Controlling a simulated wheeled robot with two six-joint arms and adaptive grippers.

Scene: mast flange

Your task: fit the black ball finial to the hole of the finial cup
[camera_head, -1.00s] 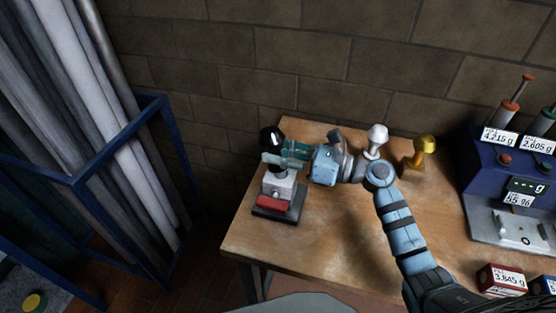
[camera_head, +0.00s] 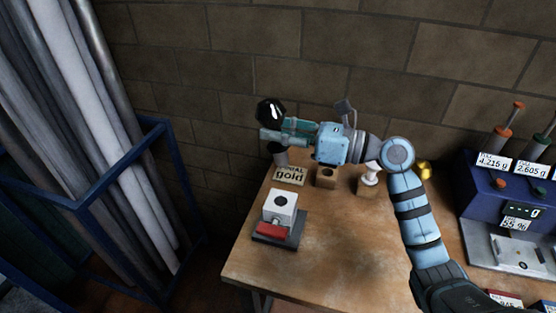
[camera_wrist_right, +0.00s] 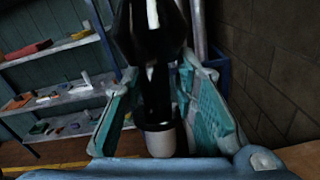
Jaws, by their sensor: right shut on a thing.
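The black ball finial (camera_head: 271,110) is upright in my right gripper (camera_head: 280,130), which is shut on its stem. It is raised above the back left of the wooden table. In the wrist view the finial (camera_wrist_right: 150,30) shows its black faceted head, dark stem and pale lower end. A white block with a round dark hole in its top (camera_head: 281,203) stands below, in front of the gripper and apart from the finial. I cannot tell whether this block is the finial cup; no other cup shows clearly. My left gripper is not in view.
A gold finial (camera_head: 425,170) is partly hidden by my arm. The blue console (camera_head: 485,180) is right. The table middle is clear.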

